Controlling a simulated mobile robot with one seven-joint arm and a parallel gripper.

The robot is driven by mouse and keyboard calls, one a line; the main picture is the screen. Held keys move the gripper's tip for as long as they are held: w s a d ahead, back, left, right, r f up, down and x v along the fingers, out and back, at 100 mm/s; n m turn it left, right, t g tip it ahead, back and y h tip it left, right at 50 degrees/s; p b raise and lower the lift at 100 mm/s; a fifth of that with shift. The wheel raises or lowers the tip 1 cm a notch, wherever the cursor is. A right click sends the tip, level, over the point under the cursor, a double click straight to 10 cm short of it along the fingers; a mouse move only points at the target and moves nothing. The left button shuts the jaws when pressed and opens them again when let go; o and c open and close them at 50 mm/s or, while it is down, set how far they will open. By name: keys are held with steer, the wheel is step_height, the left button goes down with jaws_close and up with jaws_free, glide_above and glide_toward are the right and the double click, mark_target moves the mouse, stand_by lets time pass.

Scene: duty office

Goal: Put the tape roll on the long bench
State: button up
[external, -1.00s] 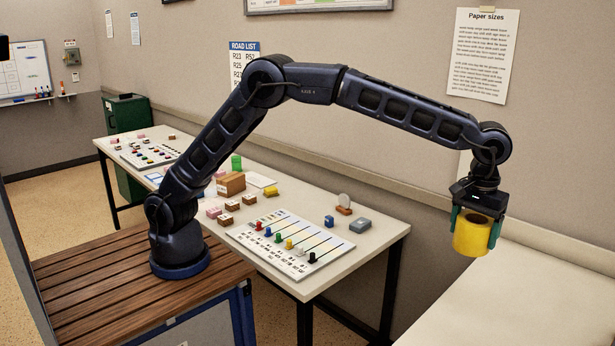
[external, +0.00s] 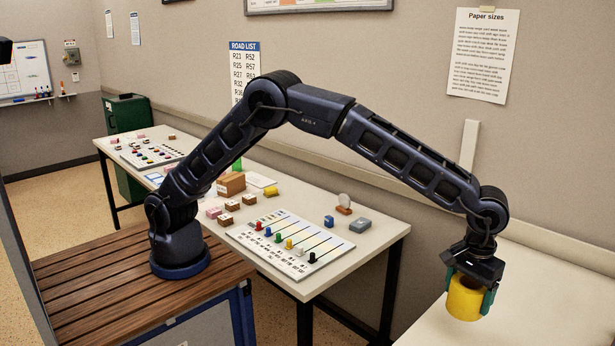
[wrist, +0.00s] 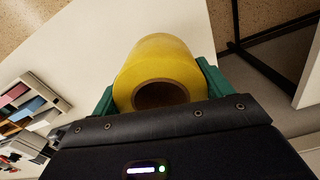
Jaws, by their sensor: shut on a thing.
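The yellow tape roll (external: 465,298) is held between the green fingers of my gripper (external: 467,292), over the near end of a pale surface (external: 540,285) at the right. I cannot tell for sure whether the roll touches that surface. In the wrist view the roll (wrist: 155,62) sits between both fingers, its dark hole facing the camera. The long bench could be this pale surface or the pale table (external: 375,236) in the middle; the pictures do not name it.
A wall runs behind both.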

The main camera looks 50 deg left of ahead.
steer(key=shift+f, duration=4)
steer(key=shift+f, duration=0.1)
steer(key=o, duration=1.2)
steer(key=shift+c, duration=0.2)
